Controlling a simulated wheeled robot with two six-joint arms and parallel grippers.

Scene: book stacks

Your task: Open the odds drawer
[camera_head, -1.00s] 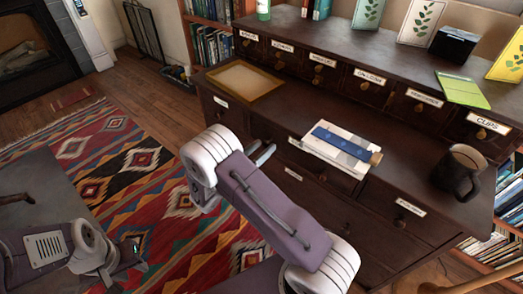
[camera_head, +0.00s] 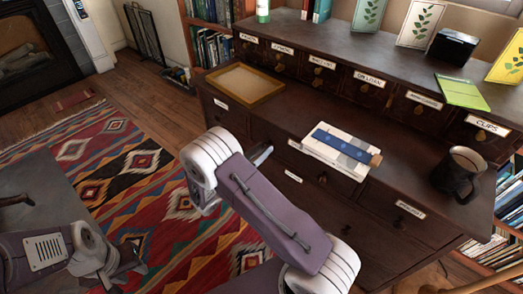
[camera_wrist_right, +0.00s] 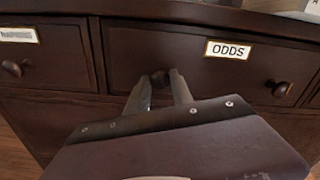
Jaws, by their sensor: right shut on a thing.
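The dark wooden odds drawer (camera_wrist_right: 228,77) with its white ODDS label (camera_wrist_right: 228,50) is in the desk front in the right wrist view. It looks flush with the front. It has a left knob (camera_wrist_right: 160,78) and a right knob (camera_wrist_right: 278,88). My right gripper (camera_wrist_right: 163,82) is shut on the left knob, which its fingers partly hide. In the head view the right gripper (camera_head: 262,155) reaches the desk front below the top. My left gripper (camera_head: 135,258) is at the lower left over the rug, away from the desk; its jaws are unclear.
A row of small labelled drawers (camera_head: 368,87) stands behind. A patterned rug (camera_head: 115,160) covers the floor to the left.

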